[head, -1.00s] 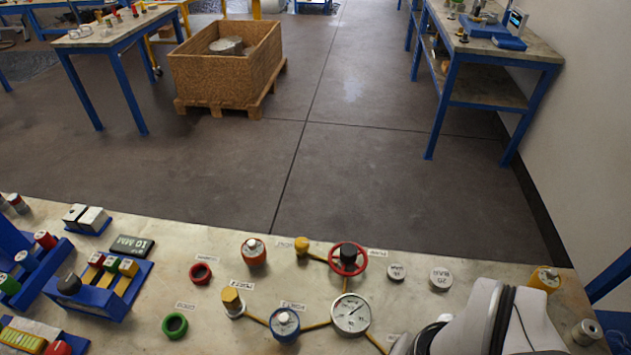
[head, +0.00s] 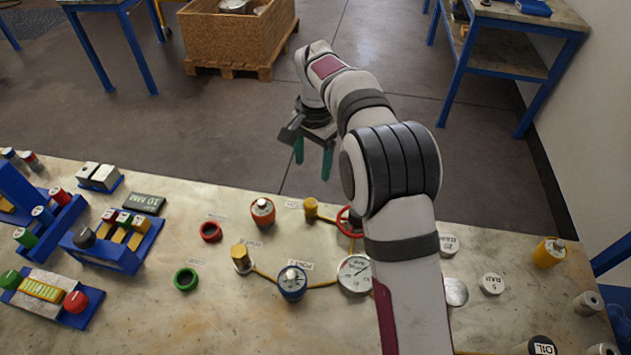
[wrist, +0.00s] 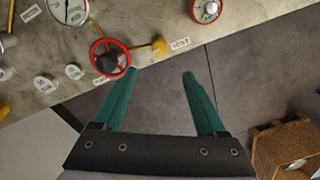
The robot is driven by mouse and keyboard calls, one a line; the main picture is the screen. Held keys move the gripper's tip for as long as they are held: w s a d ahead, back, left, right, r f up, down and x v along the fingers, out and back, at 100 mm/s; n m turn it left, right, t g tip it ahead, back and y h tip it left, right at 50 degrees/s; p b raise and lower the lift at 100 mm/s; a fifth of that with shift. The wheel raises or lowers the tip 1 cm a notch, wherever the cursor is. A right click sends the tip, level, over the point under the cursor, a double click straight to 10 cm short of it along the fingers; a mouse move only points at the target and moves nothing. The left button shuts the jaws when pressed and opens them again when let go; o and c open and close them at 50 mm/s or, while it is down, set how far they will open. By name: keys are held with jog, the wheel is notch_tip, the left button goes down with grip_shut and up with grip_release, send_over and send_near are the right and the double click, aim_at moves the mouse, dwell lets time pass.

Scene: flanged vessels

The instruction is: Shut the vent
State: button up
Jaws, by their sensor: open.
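A small yellow valve knob (head: 311,207) sits near the bench's far edge, on a yellow pipe. It shows in the wrist view (wrist: 158,44) beside a label that seems to read VENT. Next to it is a red handwheel (head: 342,219) with a black hub, partly hidden by my arm in the head view and whole in the wrist view (wrist: 107,62). My gripper (head: 313,170) is open and empty, past the bench's far edge, with its green fingers pointing down. In the wrist view my gripper (wrist: 160,73) has its fingertips apart, below the yellow knob in the picture.
A pressure gauge (head: 354,274), a blue-ringed vessel (head: 292,283), a brass-topped fitting (head: 241,257) and an orange-red vessel (head: 263,211) stand close by. Red (head: 211,231) and green (head: 186,279) rings lie left. Beyond the bench is open floor with a wooden crate (head: 235,40).

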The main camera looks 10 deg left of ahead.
aim_at(311, 203)
jog(key=f, duration=1.3)
jog(key=shift+w+a+f, duration=0.1)
jog(key=shift+a+f, duration=0.15)
jog(key=shift+f, duration=0.15)
grip_shut()
